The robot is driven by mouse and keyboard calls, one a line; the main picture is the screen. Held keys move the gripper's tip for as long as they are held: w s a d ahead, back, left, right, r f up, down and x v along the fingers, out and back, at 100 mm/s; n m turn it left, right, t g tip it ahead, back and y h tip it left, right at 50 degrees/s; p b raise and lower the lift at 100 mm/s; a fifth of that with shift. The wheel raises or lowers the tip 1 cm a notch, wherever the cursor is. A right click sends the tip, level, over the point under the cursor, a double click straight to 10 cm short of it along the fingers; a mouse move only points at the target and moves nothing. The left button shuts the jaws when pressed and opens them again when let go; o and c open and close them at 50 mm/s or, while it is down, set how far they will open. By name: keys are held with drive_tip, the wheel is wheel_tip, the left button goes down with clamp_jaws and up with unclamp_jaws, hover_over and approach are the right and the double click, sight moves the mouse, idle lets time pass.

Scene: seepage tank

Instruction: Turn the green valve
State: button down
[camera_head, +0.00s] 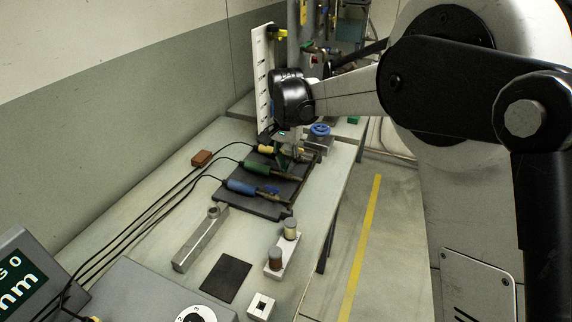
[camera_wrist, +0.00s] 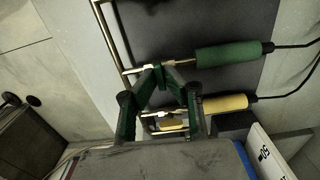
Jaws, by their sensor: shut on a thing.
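The green valve (camera_wrist: 161,74) sits on a thin brass line running out of a green sleeve (camera_wrist: 228,55). In the wrist view my gripper (camera_wrist: 159,82) has its fingertips brought together on the valve's small green handle. The fingers cover part of the handle, so its exact angle is hard to tell. In the head view my gripper (camera_head: 284,154) reaches down over the dark board (camera_head: 262,208), beyond the green sleeve (camera_head: 257,167), and hides most of the valve.
A blue sleeve (camera_head: 242,187) with a blue valve (camera_head: 271,190) lies nearer, and a yellow sleeve (camera_wrist: 225,103) lies beside the green line. A white scale (camera_head: 262,75) stands upright behind. A metal bar (camera_head: 200,238) and a two-post block (camera_head: 283,250) stand on the bench in front.

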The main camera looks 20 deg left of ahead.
sight(286, 166)
drive_tip(key=shift+m, duration=0.5)
idle(1.3)
drive_tip(key=c, duration=1.9)
unclamp_jaws()
drive_tip(key=shift+o, duration=0.2)
wheel_tip(286, 166, up, 12)
